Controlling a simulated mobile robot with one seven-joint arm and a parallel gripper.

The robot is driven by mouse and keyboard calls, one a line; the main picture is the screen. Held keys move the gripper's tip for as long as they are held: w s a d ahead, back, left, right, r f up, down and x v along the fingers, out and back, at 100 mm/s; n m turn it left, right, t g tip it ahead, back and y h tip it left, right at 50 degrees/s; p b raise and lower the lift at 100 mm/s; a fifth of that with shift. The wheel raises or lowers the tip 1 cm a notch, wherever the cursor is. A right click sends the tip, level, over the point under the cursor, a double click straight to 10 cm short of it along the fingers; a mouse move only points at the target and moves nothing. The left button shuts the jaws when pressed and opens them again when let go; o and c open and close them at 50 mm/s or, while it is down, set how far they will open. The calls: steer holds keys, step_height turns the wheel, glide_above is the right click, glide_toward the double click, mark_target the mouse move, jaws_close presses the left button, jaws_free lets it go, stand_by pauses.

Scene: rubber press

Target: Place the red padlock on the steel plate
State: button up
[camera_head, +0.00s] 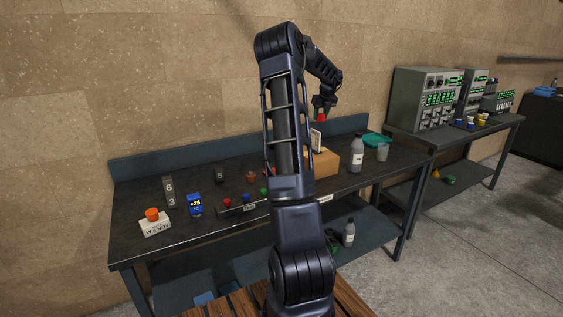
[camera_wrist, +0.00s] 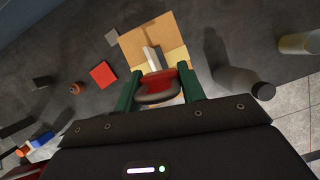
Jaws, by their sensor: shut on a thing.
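My gripper (camera_head: 325,101) is raised above the bench, over the cardboard box. In the wrist view its two green fingers (camera_wrist: 160,77) are shut on the red padlock (camera_wrist: 158,85), with a dark rounded part nearest the camera. The padlock also shows as a small red shape under the jaws in the head view (camera_head: 321,117). It hangs clear of the bench. A small flat grey square (camera_wrist: 112,38) lies beside the box; I cannot tell for sure whether it is the steel plate. My arm hides part of the bench in the head view.
A grey bottle (camera_head: 357,155) and a cup (camera_head: 382,152) stand right.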

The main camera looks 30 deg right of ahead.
steer(key=w+a+m+h, duration=0.1)
steer(key=w+a+m, duration=0.1)
steer(key=w+a, duration=1.2)
steer(key=f, duration=0.8)
steer(key=w+f, duration=0.1)
steer(key=f, duration=1.5)
steer(key=shift+w+d+f, duration=0.15)
steer(key=shift+d, duration=0.1)
steer(key=o, duration=0.8)
steer(key=shift+f+g, duration=0.15)
steer(key=shift+g, duration=0.15)
steer(key=shift+c, duration=0.2)
